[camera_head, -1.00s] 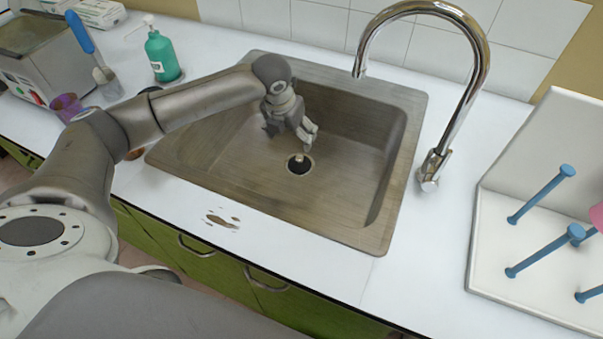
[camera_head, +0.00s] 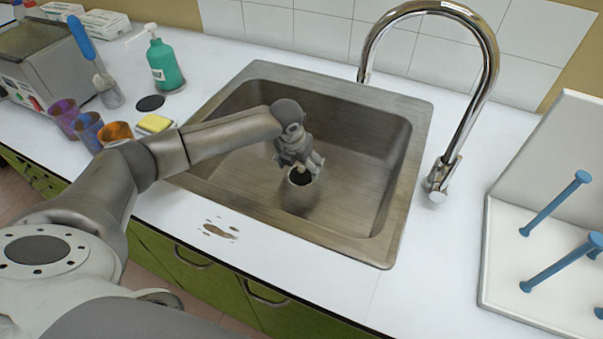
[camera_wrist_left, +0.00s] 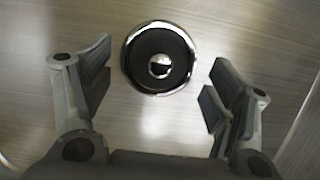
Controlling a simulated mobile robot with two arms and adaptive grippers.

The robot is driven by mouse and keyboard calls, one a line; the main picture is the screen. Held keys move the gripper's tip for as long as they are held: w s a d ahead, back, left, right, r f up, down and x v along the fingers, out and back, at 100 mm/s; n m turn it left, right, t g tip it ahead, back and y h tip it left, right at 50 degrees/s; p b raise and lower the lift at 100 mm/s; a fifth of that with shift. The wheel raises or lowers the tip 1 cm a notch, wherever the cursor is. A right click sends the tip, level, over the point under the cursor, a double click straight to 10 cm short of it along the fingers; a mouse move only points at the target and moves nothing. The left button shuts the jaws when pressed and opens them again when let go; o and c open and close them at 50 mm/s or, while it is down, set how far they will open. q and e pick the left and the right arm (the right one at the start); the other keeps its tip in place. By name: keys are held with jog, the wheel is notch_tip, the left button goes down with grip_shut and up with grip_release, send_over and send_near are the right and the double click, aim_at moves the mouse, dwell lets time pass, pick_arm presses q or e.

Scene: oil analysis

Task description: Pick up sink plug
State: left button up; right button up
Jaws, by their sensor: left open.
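The sink plug (camera_wrist_left: 160,64) shows in the left wrist view as a dark disc with a shiny knob at its centre, inside a chrome ring in the sink floor. In the head view the plug (camera_head: 299,177) sits at the drain, partly hidden by my left gripper. My left gripper (camera_head: 306,172) reaches down into the steel sink (camera_head: 240,189), just over the plug. In the left wrist view its fingers (camera_wrist_left: 157,95) are spread wide, one on each side of the plug, with nothing between them. My right gripper is not in view.
A chrome tap (camera_head: 443,172) arches at the sink's right rear. A white rack with blue pegs (camera_head: 555,205) stands at the right. Left are coloured cups (camera_head: 88,128), a yellow sponge (camera_head: 155,124) and a green soap bottle (camera_head: 163,63). A brown spill (camera_head: 219,231) marks the front counter.

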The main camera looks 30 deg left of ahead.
pick_arm(q)
jog(key=shift+x, duration=1.35)
jog(key=shift+c, duration=0.3)
jog(key=shift+r, duration=0.1)
jog(key=c, duration=0.9)
